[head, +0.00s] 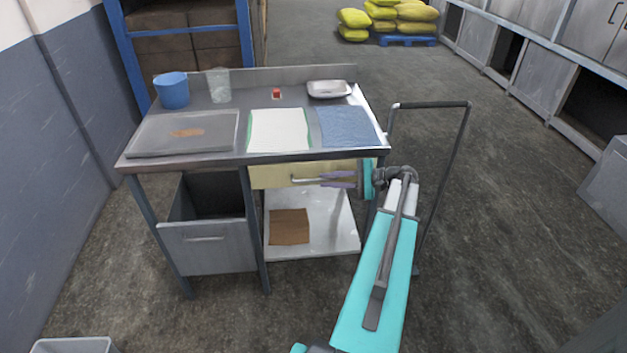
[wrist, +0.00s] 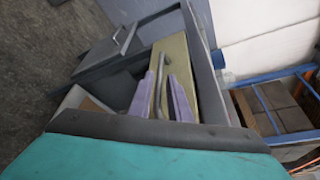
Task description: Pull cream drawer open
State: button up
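The cream drawer (head: 275,175) sits under the right half of the steel worktable, its front close beneath the table edge. It also shows in the wrist view (wrist: 180,55). Its bar handle (head: 305,180) runs across the front. My gripper (head: 325,179) is at the right part of the handle, coming from the right. In the wrist view, its two purple fingers (wrist: 164,78) stand apart, with the grey handle (wrist: 159,75) between them. I cannot tell whether either finger touches the bar.
A grey drawer (head: 207,247) stands pulled out at the left. A lower shelf (head: 335,225) holds a brown cloth (head: 289,227). On top are a blue bucket (head: 172,91), a clear cup (head: 219,87), mats and a white tray (head: 328,89). A trolley handle (head: 430,104) rises at the right.

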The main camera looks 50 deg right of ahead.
aim_at(314, 180)
jog(key=shift+p+x, duration=0.35)
jog(key=shift+x, duration=2.25)
grip_shut()
jog(key=shift+a, duration=0.15)
